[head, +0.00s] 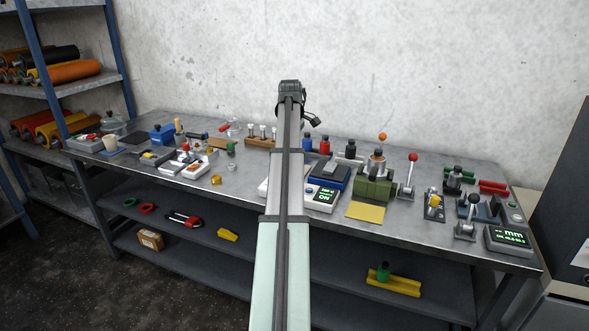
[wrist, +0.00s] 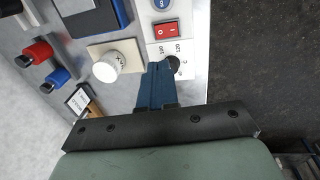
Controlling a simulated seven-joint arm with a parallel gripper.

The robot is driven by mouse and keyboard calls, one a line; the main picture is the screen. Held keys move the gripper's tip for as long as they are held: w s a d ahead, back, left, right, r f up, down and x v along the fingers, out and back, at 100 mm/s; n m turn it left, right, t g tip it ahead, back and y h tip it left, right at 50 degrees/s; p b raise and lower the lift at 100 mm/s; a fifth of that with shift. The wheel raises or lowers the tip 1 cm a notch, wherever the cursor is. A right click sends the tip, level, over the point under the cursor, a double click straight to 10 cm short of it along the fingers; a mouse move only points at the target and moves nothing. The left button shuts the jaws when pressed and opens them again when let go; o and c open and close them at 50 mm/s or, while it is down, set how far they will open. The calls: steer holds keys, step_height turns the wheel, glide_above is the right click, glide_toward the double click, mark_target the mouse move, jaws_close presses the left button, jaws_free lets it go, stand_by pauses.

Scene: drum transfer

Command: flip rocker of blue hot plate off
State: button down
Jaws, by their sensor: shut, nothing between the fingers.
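The blue hot plate (head: 334,172) stands at the front middle of the bench, just right of my arm. Its display (head: 322,196) reads ON in green. In the wrist view its blue edge (wrist: 122,12) shows at the top, with a white control panel beside it. On that panel is a red rocker (wrist: 165,30) with white marks; its tilt is hard to tell. A black dial knob (wrist: 173,62) with a temperature scale sits below it. My gripper (wrist: 157,70) is shut and empty, its blue fingertips beside the knob, a little below the rocker. In the head view my arm hides the gripper.
Red (wrist: 40,52) and blue (wrist: 55,75) capped items stand farther left. A green block (head: 374,188) and a yellow pad (head: 366,212) are right of the plate. The bench's front edge is close by.

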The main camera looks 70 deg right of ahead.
steer(key=f, duration=0.4)
steer(key=d+f, duration=0.1)
steer(key=f, duration=0.9)
steer(key=shift+d, duration=0.4)
steer(key=shift+d+f, duration=0.15)
steer(key=shift+f, duration=0.05)
steer(key=shift+a+r, duration=0.1)
steer(key=shift+a, duration=0.8)
steer(key=shift+r, duration=0.1)
